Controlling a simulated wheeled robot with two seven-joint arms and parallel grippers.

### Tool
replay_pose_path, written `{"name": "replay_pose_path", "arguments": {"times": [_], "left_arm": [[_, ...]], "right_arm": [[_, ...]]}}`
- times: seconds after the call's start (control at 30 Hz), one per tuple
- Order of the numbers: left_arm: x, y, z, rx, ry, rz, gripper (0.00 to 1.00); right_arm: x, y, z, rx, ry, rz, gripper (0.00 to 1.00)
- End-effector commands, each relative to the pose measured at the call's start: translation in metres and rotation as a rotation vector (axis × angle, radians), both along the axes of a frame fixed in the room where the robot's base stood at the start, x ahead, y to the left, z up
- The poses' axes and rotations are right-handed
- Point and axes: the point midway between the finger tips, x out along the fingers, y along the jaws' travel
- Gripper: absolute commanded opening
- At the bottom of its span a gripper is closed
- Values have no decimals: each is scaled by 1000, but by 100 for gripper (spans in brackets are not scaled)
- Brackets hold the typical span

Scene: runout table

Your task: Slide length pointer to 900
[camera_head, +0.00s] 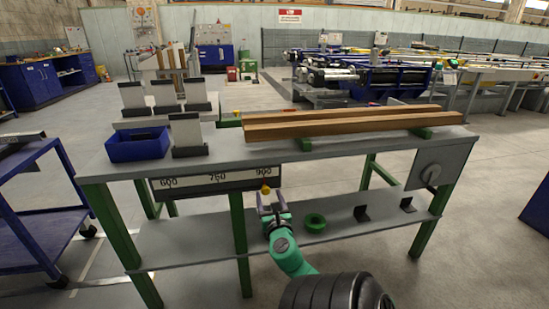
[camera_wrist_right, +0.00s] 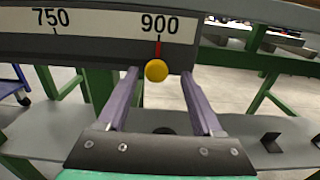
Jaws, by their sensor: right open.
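The length scale (camera_head: 215,179) is a white strip in a dark frame on the front of the runout table, marked 600, 750 and 900. The pointer has a yellow knob (camera_head: 265,189) with a red needle. In the right wrist view the needle stands just under the 900 mark, and the knob (camera_wrist_right: 156,70) hangs at the scale's lower edge. My right gripper (camera_head: 271,203) is open just below the scale. In the right wrist view its two fingers (camera_wrist_right: 160,80) lie on either side of the knob, with visible gaps. My left gripper is not in view.
The runout table (camera_head: 225,150) carries brown bars (camera_head: 340,124), a blue bin (camera_head: 137,146) and several upright plates. A blue cart (camera_head: 40,210) stands at the left.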

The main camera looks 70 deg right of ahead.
Motion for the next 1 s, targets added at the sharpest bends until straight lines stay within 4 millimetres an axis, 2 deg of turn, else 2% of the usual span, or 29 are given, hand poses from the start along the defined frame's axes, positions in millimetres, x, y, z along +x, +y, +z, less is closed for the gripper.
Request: {"name": "replay_pose_path", "arguments": {"times": [0.17, 0.3, 0.43, 0.6, 1.0], "left_arm": [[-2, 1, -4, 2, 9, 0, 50], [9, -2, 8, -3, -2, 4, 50], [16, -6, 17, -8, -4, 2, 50], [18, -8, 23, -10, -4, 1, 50], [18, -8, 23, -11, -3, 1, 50]], "right_arm": [[-29, 39, -3, 4, 4, -3, 68], [-52, 71, -4, 3, 4, -3, 68], [-66, 92, -3, 1, 3, -4, 68], [-72, 100, 0, -1, 1, -4, 68], [-71, 100, 0, 0, 0, -3, 68]]}}
